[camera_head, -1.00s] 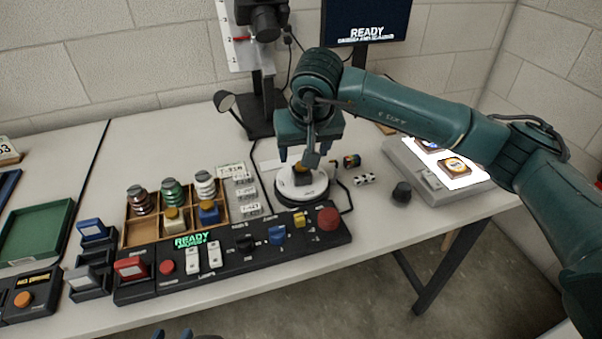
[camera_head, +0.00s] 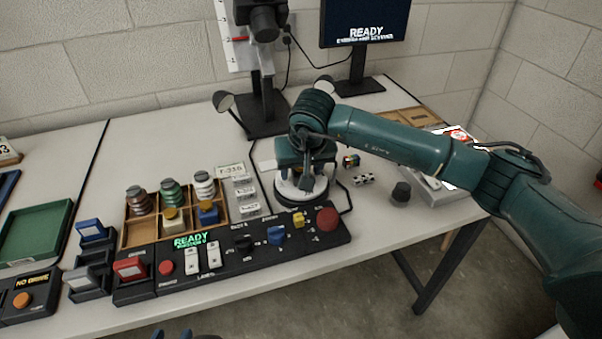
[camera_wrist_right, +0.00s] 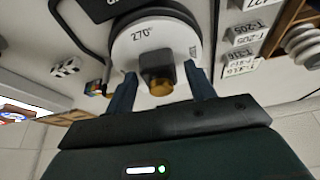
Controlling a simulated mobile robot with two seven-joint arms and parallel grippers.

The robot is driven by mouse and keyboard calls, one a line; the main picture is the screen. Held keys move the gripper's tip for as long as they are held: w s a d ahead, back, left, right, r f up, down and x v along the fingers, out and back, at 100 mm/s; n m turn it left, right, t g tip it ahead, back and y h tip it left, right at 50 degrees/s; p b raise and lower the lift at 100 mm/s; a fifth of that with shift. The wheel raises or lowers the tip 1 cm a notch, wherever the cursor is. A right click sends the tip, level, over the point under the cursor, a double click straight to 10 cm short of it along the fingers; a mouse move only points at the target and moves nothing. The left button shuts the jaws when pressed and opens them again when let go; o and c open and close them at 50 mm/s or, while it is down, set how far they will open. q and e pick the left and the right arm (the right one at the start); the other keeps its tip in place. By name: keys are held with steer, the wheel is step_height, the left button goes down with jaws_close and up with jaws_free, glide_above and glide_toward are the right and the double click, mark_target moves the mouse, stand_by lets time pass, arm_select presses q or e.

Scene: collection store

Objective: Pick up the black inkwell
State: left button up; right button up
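The black inkwell (camera_wrist_right: 156,66) is a dark block with a gold cap. In the right wrist view it stands on a round white turntable marked 270° (camera_wrist_right: 118,48). My right gripper (camera_wrist_right: 162,88) is open, with its blue fingers on either side of the inkwell and a gap at each side. In the head view my right gripper (camera_head: 304,180) is low over the turntable (camera_head: 290,195) and hides the inkwell. Only the tips of my left gripper (camera_head: 185,335) show at the bottom edge of the head view.
A black control panel (camera_head: 225,262) lies in front of the turntable. A wooden compartment tray (camera_head: 140,233) with several bottles is to its left. A dark knob-like object (camera_head: 401,192) and a small checkered block (camera_head: 363,180) are to the right. A camera stand (camera_head: 265,125) rises behind.

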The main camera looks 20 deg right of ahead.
steer(key=c, duration=0.9)
steer(key=shift+r, duration=0.1)
